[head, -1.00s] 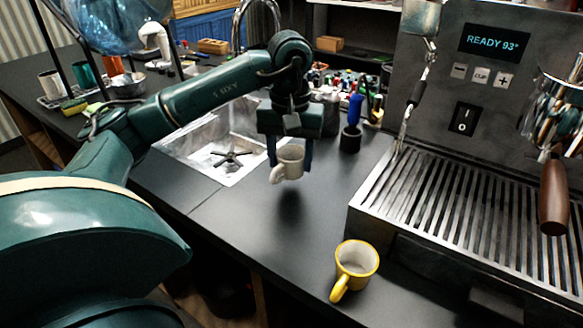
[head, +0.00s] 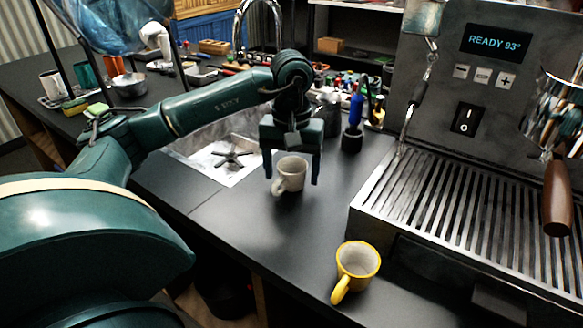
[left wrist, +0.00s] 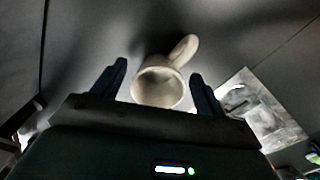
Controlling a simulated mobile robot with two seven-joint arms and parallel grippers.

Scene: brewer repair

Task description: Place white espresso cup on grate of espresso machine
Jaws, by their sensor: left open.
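The white espresso cup (head: 292,178) stands upright on the black counter between the sink and the espresso machine, its handle toward the lower left. My left gripper (head: 292,181) is open, with one finger on each side of the cup and gaps between. In the left wrist view the cup (left wrist: 158,86) lies between the spread fingers of the gripper (left wrist: 160,82), its mouth toward the camera. The espresso machine (head: 430,75) is at the right, and its slatted grate (head: 455,210) is bare where it shows. My right gripper is not in view.
A yellow cup (head: 357,262) stands on the counter in front of the grate's near left corner. A blue-handled tool in a black holder (head: 352,138) stands behind the white cup. A brown-handled portafilter (head: 556,195) hangs over the grate's right side. The sink (head: 215,160) is at the left.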

